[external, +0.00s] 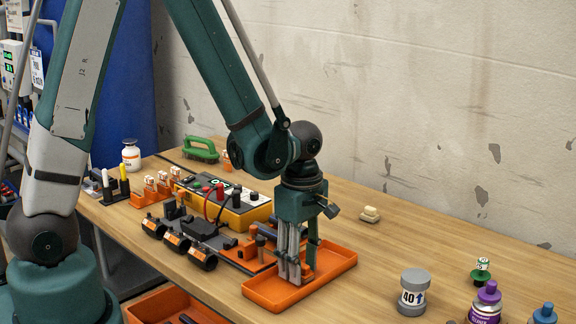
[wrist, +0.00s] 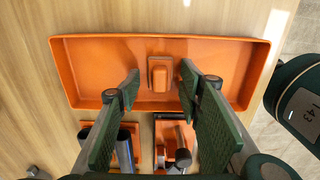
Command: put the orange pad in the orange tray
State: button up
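The orange tray (wrist: 85,75) lies on the wooden table, long side across the wrist view; in the external view the orange tray (external: 335,262) sits right of the tool holder. The orange pad (wrist: 160,74) is a small block with a darker rim, seen inside the tray near its middle. My gripper (wrist: 160,80) points down over the tray, its green-padded fingers on either side of the pad with gaps between. It is open. In the external view my gripper (external: 292,278) reaches down into the tray, and the pad is hidden behind the fingers.
An orange holder with dark cylinders (wrist: 180,145) stands close beside the tray. A yellow case (external: 235,210) and black pipe pieces (external: 175,242) lie to the left. A grey jar (external: 412,292) and a purple-capped bottle (external: 487,300) stand at right. The table behind the tray is mostly clear.

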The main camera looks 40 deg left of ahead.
jog(key=shift+r, duration=0.2)
notch_tip(320, 180, up, 12)
jog(key=p, duration=0.2)
dwell(0.6)
jog(key=shift+f, duration=0.1)
dwell(0.5)
jog(key=s+a+r+m+t, duration=0.3)
jog(key=s+a+r+m, duration=0.3)
jog(key=r+m, duration=0.3)
jog(key=s+a+r+m+t, duration=0.4)
jog(key=s+a+r+m, duration=0.2)
jog(key=r+m, duration=0.3)
jog(key=shift+a+r, duration=0.65)
jog(key=shift+a, duration=0.2)
